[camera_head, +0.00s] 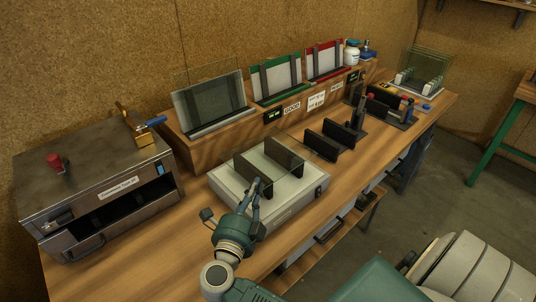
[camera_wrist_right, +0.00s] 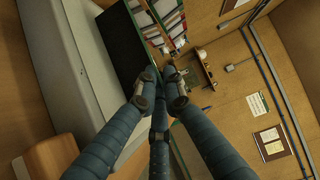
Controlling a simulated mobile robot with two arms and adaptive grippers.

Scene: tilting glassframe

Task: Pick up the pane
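A thin, clear pane (camera_head: 280,152), hard to make out, appears to stand between dark upright holders on a pale box (camera_head: 290,195) mid-bench. My right gripper (camera_head: 257,188) reaches up from below to the near end of these holders. In the right wrist view its blue-grey fingers (camera_wrist_right: 162,85) converge, with their tips close together beside a dark panel (camera_wrist_right: 118,45). Whether the pane is between the tips cannot be told. My left gripper is not in view.
A metal box with an open front (camera_head: 95,190) stands at left. A wooden rack (camera_head: 225,145) holds clear, green-edged and red-edged panes. More dark holders (camera_head: 330,140) stand to the right, and a rack of clear panes (camera_head: 425,68) is at the far right. Bare bench (camera_head: 195,225) lies left of the pale box.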

